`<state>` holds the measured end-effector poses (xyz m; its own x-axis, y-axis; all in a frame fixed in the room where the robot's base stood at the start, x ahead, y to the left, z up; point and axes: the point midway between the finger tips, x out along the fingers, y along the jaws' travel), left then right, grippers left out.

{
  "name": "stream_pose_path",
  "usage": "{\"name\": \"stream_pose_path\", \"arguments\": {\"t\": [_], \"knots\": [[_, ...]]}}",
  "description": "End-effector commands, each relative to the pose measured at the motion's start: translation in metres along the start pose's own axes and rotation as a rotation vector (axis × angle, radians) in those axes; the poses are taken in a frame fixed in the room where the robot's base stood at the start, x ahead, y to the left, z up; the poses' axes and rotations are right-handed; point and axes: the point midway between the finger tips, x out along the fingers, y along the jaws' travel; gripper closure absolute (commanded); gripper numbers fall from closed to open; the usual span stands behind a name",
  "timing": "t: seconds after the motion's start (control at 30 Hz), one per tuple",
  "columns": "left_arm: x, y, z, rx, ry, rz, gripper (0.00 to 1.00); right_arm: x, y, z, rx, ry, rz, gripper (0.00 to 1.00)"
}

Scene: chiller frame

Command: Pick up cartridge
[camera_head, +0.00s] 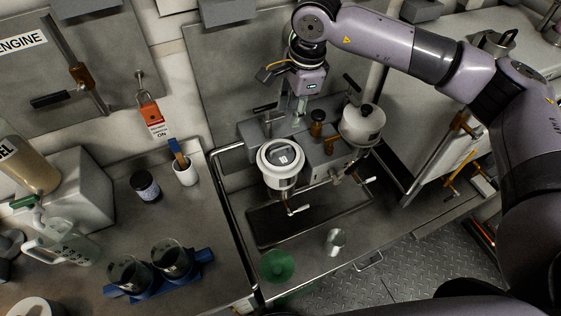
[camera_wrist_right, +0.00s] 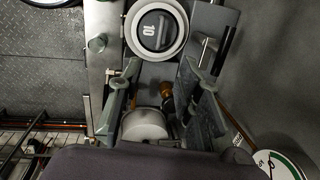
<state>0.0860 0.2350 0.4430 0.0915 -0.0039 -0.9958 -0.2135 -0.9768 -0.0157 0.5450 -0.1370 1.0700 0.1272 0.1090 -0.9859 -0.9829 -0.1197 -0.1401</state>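A white round unit with a dark knob marked 10 (camera_head: 283,158) stands on the grey chiller frame (camera_head: 255,130); it also shows at the top of the right wrist view (camera_wrist_right: 157,30). A pale rounded canister (camera_head: 362,124) stands to its right and shows between my fingers in the wrist view (camera_wrist_right: 145,124). I cannot tell for certain which of these is the cartridge. My right gripper (camera_head: 299,106) is open and empty above the frame, behind the white unit; its two spread fingers show in the wrist view (camera_wrist_right: 157,75). My left gripper is not in view.
Small brown-orange fittings (camera_head: 318,122) sit between the two units. A metal cup (camera_head: 335,241) and a green round item (camera_head: 277,267) are at the bench front. Beakers in a blue holder (camera_head: 172,260), a jug (camera_head: 62,240) and a white cup (camera_head: 186,172) occupy the left bench.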

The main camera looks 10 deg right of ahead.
Motion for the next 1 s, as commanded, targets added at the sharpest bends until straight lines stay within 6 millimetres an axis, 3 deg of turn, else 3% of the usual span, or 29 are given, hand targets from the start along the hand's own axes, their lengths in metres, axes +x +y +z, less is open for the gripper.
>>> {"name": "stream_pose_path", "arguments": {"t": [0.1, 0.4, 0.67, 0.8, 1.0], "knots": [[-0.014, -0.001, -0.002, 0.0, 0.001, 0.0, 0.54, 0.024, 0.001, 0.001, 0.0, -0.001, 0.006, 0.68], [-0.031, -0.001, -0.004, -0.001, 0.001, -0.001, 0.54, 0.08, 0.0, 0.002, 0.0, -0.004, 0.002, 0.68], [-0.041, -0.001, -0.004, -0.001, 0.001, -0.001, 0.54, 0.097, 0.001, 0.004, -0.001, -0.003, 0.003, 0.68], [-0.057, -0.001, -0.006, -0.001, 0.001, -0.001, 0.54, 0.117, 0.002, 0.006, 0.0, -0.003, 0.005, 0.68], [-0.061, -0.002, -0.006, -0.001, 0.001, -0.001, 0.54, 0.14, 0.001, 0.006, -0.001, -0.005, 0.0, 0.68]]}}
